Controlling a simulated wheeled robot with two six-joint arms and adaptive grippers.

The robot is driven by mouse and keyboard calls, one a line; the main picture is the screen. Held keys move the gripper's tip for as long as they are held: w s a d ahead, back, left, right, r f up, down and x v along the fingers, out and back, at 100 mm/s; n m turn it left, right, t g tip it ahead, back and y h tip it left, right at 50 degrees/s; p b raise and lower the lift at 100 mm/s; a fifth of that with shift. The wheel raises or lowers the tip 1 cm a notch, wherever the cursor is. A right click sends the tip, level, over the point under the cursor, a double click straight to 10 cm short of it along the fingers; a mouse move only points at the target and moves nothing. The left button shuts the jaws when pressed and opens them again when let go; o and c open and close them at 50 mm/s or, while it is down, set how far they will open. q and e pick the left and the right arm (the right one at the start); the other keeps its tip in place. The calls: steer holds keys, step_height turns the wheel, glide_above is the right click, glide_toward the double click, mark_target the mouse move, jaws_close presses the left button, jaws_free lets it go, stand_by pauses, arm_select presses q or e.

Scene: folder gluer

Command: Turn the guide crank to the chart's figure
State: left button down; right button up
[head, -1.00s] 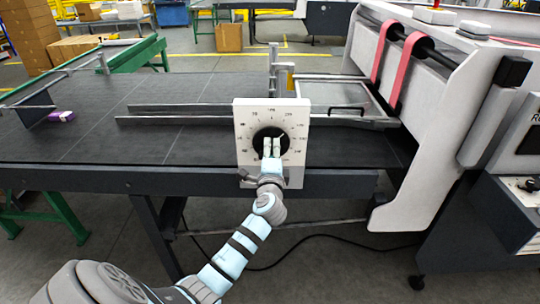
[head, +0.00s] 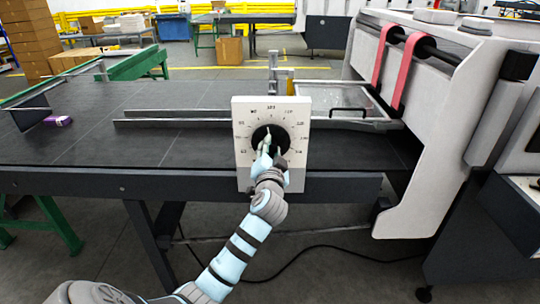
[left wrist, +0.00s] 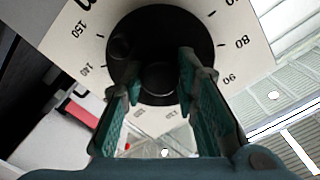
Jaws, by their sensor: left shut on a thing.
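The guide crank (head: 259,132) is a round black disc on a white dial plate (head: 243,170) at the front edge of the dark table. Figures ring the disc; in the left wrist view the dial plate (left wrist: 232,22) shows figures such as 80, 90, 140 and 150. My left gripper (head: 268,143) is at the front of the crank. In the left wrist view its two teal-padded fingers stand on either side of the black crank hub (left wrist: 158,78), shut on it. The fingers hide the lower part of the disc. My right gripper is not in view. I cannot identify the chart.
Metal guide rails (head: 185,113) lie across the table (head: 90,150). A white machine with red belts (head: 408,70) stands close on the right. A small purple item (head: 58,121) lies at the far left. A dark cable runs over the floor below.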

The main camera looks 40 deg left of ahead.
arm_select(q)
steer(key=n+b, duration=0.3)
steer(key=n, duration=0.2)
steer(key=shift+f+n, duration=0.15)
steer(key=shift+n, duration=0.15)
steer(key=n+b, duration=0.3)
steer(key=n, duration=0.2)
steer(key=n+b, duration=0.4)
steer(key=n, duration=0.1)
steer(key=shift+n, duration=0.4)
steer(key=n+b, duration=0.3)
steer(key=n, duration=0.2)
steer(key=c, duration=1.2)
jaws_free()
steer(key=shift+s+a, duration=0.15)
steer(key=shift+c, duration=0.2)
